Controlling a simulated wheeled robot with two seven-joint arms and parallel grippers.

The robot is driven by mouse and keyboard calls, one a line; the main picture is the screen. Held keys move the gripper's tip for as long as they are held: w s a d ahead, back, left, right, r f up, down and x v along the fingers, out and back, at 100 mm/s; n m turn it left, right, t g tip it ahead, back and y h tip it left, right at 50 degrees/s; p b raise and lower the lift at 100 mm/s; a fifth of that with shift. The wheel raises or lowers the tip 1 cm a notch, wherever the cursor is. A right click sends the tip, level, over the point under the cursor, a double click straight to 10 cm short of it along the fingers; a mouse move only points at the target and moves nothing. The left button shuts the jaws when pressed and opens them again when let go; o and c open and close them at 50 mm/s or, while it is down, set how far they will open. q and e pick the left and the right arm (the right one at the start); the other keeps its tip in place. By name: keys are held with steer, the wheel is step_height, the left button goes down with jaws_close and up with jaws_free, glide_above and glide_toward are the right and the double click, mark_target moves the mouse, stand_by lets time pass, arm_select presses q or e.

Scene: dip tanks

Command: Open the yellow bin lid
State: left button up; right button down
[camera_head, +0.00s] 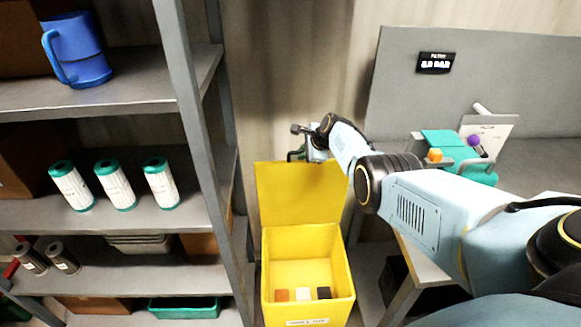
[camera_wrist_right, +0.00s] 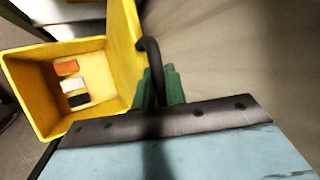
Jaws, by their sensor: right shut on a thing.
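The yellow bin (camera_head: 308,268) stands on the floor between the shelf and the bench. Its yellow lid (camera_head: 298,192) is raised, standing about upright at the back of the bin, so the inside shows. My right gripper (camera_head: 297,155) is at the lid's top edge. In the right wrist view its green fingers (camera_wrist_right: 158,90) are shut on a dark curved handle (camera_wrist_right: 150,55) on the lid. An orange, a white and a black block lie in the bin (camera_wrist_right: 28,90). My left gripper is not in view.
A grey shelf (camera_head: 130,92) on the left holds a blue jug (camera_head: 78,52), white and green filter cartridges (camera_head: 115,186) and a teal tray (camera_head: 184,308). On the right, a bench carries a teal fixture (camera_head: 450,143) near a grey panel (camera_head: 480,75). A wall is behind the bin.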

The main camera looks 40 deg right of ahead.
steer(key=shift+w+d+b, duration=0.4)
steer(key=shift+w+d, duration=0.05)
steer(key=shift+w, duration=0.2)
steer(key=c, duration=1.5)
jaws_free()
steer(key=shift+s, duration=0.1)
steer(key=shift+o, duration=0.2)
steer(key=shift+f, duration=0.1)
steer(key=shift+s, duration=0.1)
